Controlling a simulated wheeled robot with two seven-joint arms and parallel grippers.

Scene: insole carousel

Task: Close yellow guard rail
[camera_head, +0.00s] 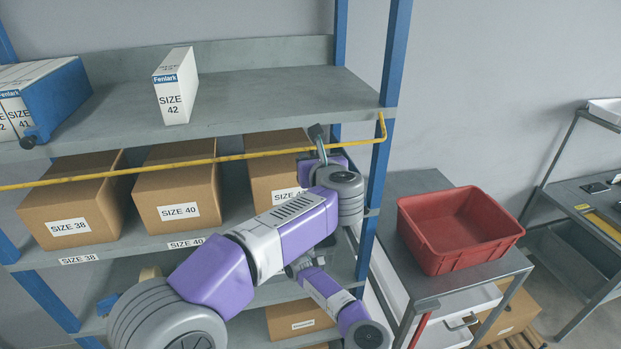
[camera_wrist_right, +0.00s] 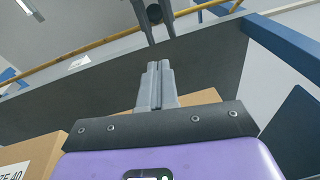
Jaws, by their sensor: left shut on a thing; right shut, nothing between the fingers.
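The yellow guard rail (camera_head: 215,158) runs across the shelf front in the head view, from the left edge to a bend at the right blue post. It slopes slightly upward to the right. My left gripper (camera_head: 319,143) is at the rail near its right end, with its fingers shut on it. The rail also shows in the right wrist view (camera_wrist_right: 100,44). My right gripper (camera_wrist_right: 155,88) is shut and empty in the right wrist view, below the rail and apart from it. In the head view my right gripper is hidden behind my left arm.
The upper shelf (camera_head: 270,95) holds a white SIZE 42 box (camera_head: 175,87) and blue-white boxes (camera_head: 50,95). Cardboard boxes (camera_head: 178,195) stand on the shelf below. A red crate (camera_head: 455,225) sits on a grey table at right.

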